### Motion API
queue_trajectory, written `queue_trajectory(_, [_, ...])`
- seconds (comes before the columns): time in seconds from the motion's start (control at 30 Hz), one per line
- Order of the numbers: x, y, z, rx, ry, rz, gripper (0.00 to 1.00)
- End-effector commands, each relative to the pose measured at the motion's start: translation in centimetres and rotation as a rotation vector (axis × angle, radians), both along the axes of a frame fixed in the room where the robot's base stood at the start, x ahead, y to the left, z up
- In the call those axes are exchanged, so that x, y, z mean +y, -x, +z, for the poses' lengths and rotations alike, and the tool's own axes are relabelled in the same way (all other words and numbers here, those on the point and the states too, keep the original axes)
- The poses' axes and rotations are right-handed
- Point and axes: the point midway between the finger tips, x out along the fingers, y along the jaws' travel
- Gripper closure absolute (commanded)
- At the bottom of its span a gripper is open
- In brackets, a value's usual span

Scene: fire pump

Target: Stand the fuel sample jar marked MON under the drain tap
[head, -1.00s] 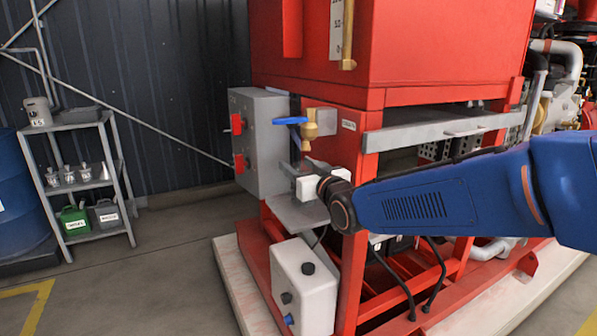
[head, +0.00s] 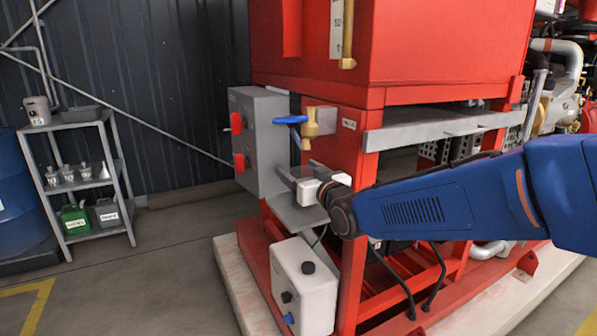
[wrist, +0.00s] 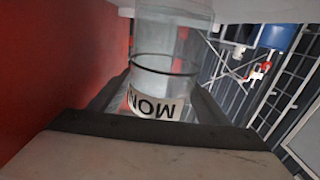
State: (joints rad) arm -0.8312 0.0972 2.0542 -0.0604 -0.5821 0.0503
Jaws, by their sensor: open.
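The clear glass jar marked MON (wrist: 155,105) shows in the wrist view, between the two dark fingers of my gripper (head: 293,178). Its white label faces my camera. The fingers are open on either side of it; whether either touches the glass cannot be told. In the head view my gripper is low beneath the brass drain tap (head: 311,126) with its blue lever (head: 290,120), just above a grey shelf (head: 297,214). The jar cannot be made out in the head view, so its exact place under the spout is unclear.
A grey control box (head: 258,140) with red switches stands left of my gripper. A red frame post (head: 352,255) is close on the right. A rack (head: 97,182) with jugs and small cans stands at the far left.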

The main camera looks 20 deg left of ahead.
Motion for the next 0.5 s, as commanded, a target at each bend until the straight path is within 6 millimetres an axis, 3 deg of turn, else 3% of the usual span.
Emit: queue_trajectory(0.5, [-6.5, 5.5, 0.1, -0.001, -0.001, 0.000, 0.30])
